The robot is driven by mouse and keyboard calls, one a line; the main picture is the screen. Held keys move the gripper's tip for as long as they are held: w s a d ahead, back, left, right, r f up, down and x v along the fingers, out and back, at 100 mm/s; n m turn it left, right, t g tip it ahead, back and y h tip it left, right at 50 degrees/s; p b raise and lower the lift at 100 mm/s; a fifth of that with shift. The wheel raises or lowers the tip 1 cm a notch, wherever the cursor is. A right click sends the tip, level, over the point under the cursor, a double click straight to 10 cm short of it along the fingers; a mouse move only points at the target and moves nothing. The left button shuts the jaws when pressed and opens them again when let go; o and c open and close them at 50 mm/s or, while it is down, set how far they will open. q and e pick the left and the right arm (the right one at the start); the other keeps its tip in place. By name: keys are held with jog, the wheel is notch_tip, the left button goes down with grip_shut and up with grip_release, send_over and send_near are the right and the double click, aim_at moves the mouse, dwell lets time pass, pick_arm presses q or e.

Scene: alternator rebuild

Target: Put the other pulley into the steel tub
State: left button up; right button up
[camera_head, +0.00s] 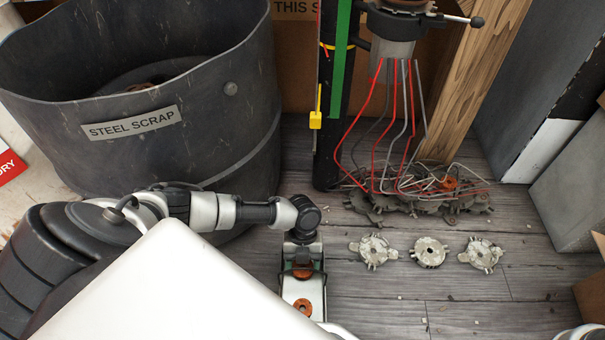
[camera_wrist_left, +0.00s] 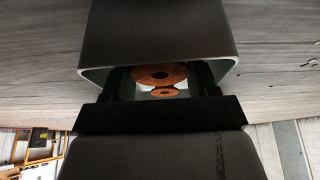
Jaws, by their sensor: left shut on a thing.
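The steel tub (camera_head: 225,110) is a large dark round bin labelled "STEEL SCRAP" at the upper left; a rusty piece (camera_head: 140,87) shows inside it. My left gripper (camera_head: 303,262) is low over the floor, to the right of the tub and outside it. It is shut on a rust-brown pulley (camera_head: 302,271), partly hidden by the fingers. A second orange-brown round part (camera_head: 303,307) shows just below in the picture, on a pale surface. In the left wrist view, a rusty disc (camera_wrist_left: 160,75) sits between the fingers, with a smaller orange disc behind it.
Three round metal end pieces (camera_head: 430,251) lie in a row on the plank floor. Behind them is a heap of grey parts (camera_head: 400,205) under hanging red and grey wires. A dark post (camera_head: 335,150) and a wooden beam (camera_head: 470,90) stand behind. The lower right floor is mostly clear.

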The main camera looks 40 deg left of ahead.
aim_at(303, 277)
pick_arm(q)
jog(key=s+d, duration=0.1)
jog(key=s+d+b, duration=0.1)
jog(key=s, duration=0.1)
jog(key=shift+f+b, duration=0.1)
jog(key=shift+b, duration=0.2)
jog(key=shift+w+a+f+b, duration=0.1)
jog(key=shift+w+f+b, duration=0.05)
jog(key=shift+f+b, duration=0.45)
jog(key=shift+r, duration=0.2)
jog(key=shift+f, duration=0.1)
jog(key=o, duration=0.7)
jog(key=shift+o, duration=0.2)
